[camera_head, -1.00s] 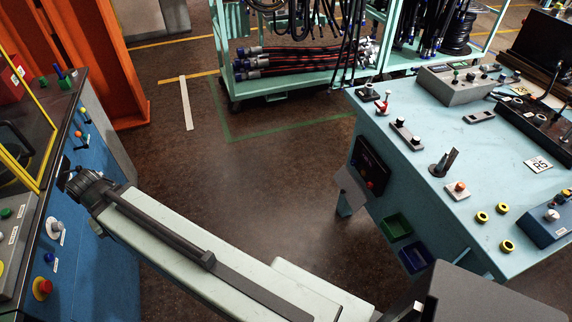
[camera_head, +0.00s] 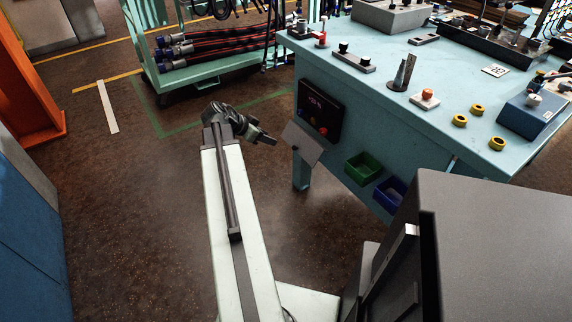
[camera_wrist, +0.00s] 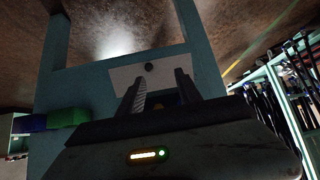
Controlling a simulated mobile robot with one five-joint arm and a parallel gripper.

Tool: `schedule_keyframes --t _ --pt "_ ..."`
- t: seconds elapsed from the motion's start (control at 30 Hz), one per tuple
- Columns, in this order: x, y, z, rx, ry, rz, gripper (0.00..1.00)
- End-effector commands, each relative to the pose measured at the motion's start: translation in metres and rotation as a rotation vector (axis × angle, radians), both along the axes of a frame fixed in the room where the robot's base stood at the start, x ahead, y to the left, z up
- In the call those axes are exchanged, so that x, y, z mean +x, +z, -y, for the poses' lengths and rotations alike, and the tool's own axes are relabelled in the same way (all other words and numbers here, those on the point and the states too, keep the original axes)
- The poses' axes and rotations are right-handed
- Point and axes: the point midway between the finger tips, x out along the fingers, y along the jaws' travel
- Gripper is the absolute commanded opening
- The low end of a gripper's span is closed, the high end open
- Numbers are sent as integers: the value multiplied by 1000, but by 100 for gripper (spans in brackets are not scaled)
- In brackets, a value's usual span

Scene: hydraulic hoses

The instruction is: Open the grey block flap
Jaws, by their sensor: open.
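A light grey flat plate (camera_head: 303,143) sits slanted below the dark display panel on the near left side of the light blue bench. It looks like the flap, though no grey block shows clearly behind it. In the wrist view the plate (camera_wrist: 165,67) has a small dark round knob (camera_wrist: 148,67). My gripper (camera_head: 266,138) is just left of the plate in the head view. In the wrist view my gripper (camera_wrist: 158,82) is open, its two fingers apart in front of the plate, with nothing between them. I cannot tell whether the fingers touch it.
The dark panel (camera_head: 319,112) with a red button is above the plate. A green bin (camera_head: 363,167) and a blue bin (camera_head: 390,192) hang to its right. The bench top (camera_head: 440,110) carries knobs and boxes. A hose rack (camera_head: 205,65) stands behind.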

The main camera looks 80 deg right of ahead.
Motion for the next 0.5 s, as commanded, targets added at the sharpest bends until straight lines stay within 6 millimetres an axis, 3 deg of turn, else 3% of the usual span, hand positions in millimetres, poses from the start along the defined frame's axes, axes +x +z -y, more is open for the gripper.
schedule_keyframes --t 0.03,0.1,0.3,0.5 --pt "-21 -16 6 1 -33 1 41" --pt "-36 -18 10 1 -57 1 41" --pt "-42 -17 12 2 -66 1 41" --pt "-52 -36 23 3 -66 1 41"
